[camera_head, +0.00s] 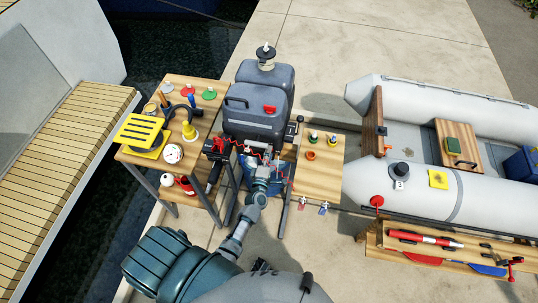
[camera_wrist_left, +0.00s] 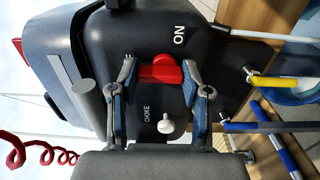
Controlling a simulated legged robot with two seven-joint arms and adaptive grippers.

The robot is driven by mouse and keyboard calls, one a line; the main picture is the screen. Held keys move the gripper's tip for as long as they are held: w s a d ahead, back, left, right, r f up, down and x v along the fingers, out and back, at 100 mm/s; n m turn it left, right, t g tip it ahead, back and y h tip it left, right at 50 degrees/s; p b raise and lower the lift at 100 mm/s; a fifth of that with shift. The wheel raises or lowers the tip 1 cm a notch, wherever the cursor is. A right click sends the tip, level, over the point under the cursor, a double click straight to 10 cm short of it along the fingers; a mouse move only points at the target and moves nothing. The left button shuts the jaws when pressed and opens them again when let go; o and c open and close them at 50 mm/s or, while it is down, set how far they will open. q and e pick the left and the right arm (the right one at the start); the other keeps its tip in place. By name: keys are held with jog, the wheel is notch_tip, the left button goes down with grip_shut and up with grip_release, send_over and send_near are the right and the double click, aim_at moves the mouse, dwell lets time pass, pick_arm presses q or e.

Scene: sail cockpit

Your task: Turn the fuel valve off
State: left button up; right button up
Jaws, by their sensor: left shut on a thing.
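The fuel valve (camera_wrist_left: 160,72) is a red knob on the dark engine cowl, between the fingers of my left gripper (camera_wrist_left: 160,80) in the wrist view. In the head view my left gripper (camera_head: 263,172) is at the front of the grey outboard engine (camera_head: 258,98), and the valve is hidden there. My right gripper is not in view.
A white choke knob (camera_wrist_left: 166,126) sits just below the valve in the wrist view, and a red coiled cord (camera_wrist_left: 38,153) hangs at lower left. A wooden table (camera_head: 150,165) with cans and tools stands left of the engine. A small wooden bench (camera_head: 320,180) and a grey inflatable boat (camera_head: 440,190) are to the right.

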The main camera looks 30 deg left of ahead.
pick_arm(q)
jog(key=shift+s+a+f, duration=0.1)
jog(key=shift+f, duration=0.1)
jog(key=o, duration=1.2)
jog(key=shift+c, duration=0.2)
jog(key=v, duration=1.2)
